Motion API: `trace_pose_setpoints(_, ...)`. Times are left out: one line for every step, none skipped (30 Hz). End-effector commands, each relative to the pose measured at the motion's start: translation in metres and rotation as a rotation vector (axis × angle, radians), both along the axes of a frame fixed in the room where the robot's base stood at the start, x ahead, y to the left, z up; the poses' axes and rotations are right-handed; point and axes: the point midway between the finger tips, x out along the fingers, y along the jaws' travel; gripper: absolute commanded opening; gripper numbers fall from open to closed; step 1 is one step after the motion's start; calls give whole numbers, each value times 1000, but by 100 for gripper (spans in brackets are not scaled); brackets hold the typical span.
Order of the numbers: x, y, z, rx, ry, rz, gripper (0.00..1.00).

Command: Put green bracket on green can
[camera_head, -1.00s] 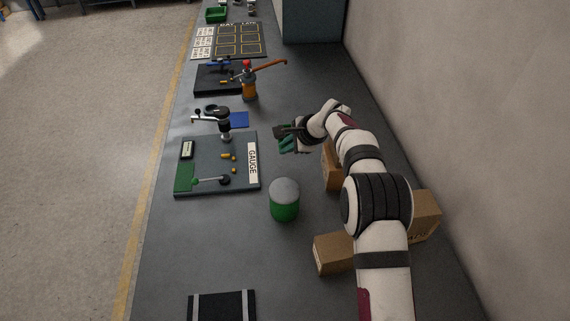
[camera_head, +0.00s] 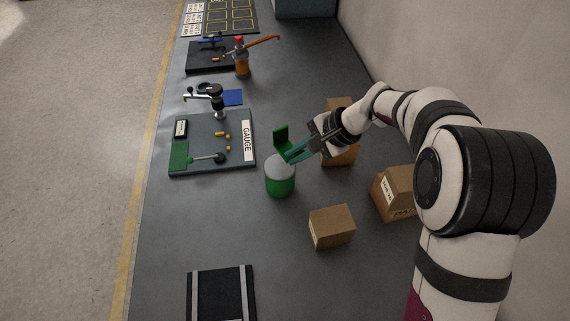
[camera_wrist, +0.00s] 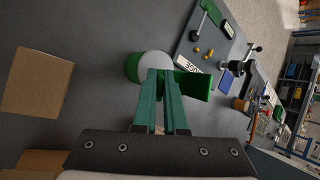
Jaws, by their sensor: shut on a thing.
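The green can (camera_head: 280,184) stands upright on the bench, with a pale grey top. It also shows in the wrist view (camera_wrist: 132,68), partly behind my fingers. My gripper (camera_head: 291,157) has teal fingers and is shut on the green bracket (camera_head: 281,138), an L-shaped piece with one plate standing up. In the wrist view the bracket (camera_wrist: 193,86) sticks out to the right of the fingertips (camera_wrist: 160,77). The bracket is at the back edge of the can's top in the head view. I cannot tell whether it touches the can.
Cardboard boxes stand right of the can, one in front (camera_head: 331,228), one at right (camera_head: 393,193) and one behind my gripper (camera_head: 340,152). A gauge board (camera_head: 213,150) lies to the left. A black striped mat (camera_head: 221,293) lies in front. Bench around the can's front is clear.

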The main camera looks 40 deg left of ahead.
Motion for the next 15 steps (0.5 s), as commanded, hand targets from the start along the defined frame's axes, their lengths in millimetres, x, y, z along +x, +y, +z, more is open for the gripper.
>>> trace_pose_setpoints(-4, 10, -6, -1, 1, 3, 0)
trace_pose_setpoints(-5, 14, -9, 0, 0, 2, 0)
trace_pose_setpoints(-6, 19, -12, 0, -1, 1, 0)
trace_pose_setpoints(-6, 22, -14, 0, 0, 0, 0)
trace_pose_setpoints(-7, 23, -16, 1, 0, 0, 0)
trace_pose_setpoints(-7, 24, -20, -1, 0, -1, 0)
trace_pose_setpoints(-7, 24, -24, -1, 0, -2, 0)
trace_pose_setpoints(-7, 24, -30, -1, 2, -2, 0)
trace_pose_setpoints(-7, 23, -38, -3, 1, -2, 0)
trace_pose_setpoints(-7, 24, -44, -2, 3, -4, 0)
trace_pose_setpoints(-7, 23, -50, -2, 2, -2, 0)
trace_pose_setpoints(-7, 24, -55, -1, 0, -3, 0)
trace_pose_setpoints(-7, 24, -56, 0, 0, -4, 0)
trace_pose_setpoints(-7, 24, -56, 0, -1, -3, 0)
trace_pose_setpoints(-6, 24, -55, 1, -2, -3, 0)
